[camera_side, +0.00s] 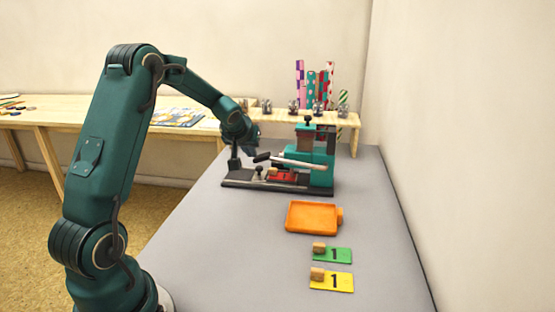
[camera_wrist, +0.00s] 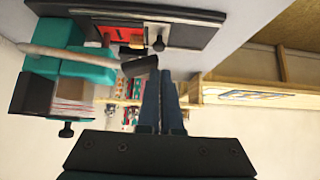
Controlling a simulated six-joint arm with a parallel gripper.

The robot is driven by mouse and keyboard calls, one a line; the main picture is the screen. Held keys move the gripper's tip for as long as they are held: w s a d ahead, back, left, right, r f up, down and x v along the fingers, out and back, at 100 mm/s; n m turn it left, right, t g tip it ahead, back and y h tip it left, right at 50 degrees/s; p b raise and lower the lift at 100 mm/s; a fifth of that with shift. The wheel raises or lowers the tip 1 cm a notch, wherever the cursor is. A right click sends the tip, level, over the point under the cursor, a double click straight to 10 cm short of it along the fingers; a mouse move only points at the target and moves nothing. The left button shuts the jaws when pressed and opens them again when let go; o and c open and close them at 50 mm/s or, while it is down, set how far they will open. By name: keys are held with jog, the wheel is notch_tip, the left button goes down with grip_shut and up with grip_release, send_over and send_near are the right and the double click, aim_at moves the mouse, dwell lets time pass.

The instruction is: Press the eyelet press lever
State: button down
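The eyelet press (camera_side: 318,154) is a teal body on a long dark base, with a red part in the middle. Its pale lever (camera_side: 305,163) lies nearly level and ends in a black grip (camera_side: 262,157). The lever also shows in the wrist view (camera_wrist: 65,54), with its black grip (camera_wrist: 140,65) just left of my fingertips. My gripper (camera_wrist: 161,76) has its two fingers close together with nothing seen between them. It is beside the grip end; whether it touches the grip I cannot tell. In the side view the fingertips are hard to make out.
An orange tray (camera_side: 312,217) sits in front of the press. Nearer are a green card (camera_side: 341,256) and a yellow card (camera_side: 341,283), each with a small wooden block. A wooden shelf (camera_side: 335,118) stands behind the press. The grey table (camera_side: 220,245) is clear at front left.

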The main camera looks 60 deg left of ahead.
jog(key=s+d+r, duration=0.2)
jog(key=s+r, duration=0.5)
jog(key=r, duration=0.2)
jog(key=shift+s+r, duration=0.25)
jog(key=shift+r, duration=0.1)
jog(key=shift+d, duration=0.1)
dwell(0.3)
jog(key=s+d+r+m+t+h, duration=0.1)
jog(key=d+r+m+h, duration=0.15)
jog(key=d, duration=0.65)
jog(key=d+r+m+t+h, duration=0.1)
jog(key=d+m+t, duration=0.15)
jog(key=d, duration=0.65)
jog(key=s+d+f+m+g+h, duration=0.3)
jog(key=s+d+f, duration=0.5)
jog(key=s, duration=0.4)
jog(key=shift+s+d+m+g, duration=0.2)
jog(key=shift+s+m+g, duration=0.15)
jog(key=shift+m+g, duration=0.25)
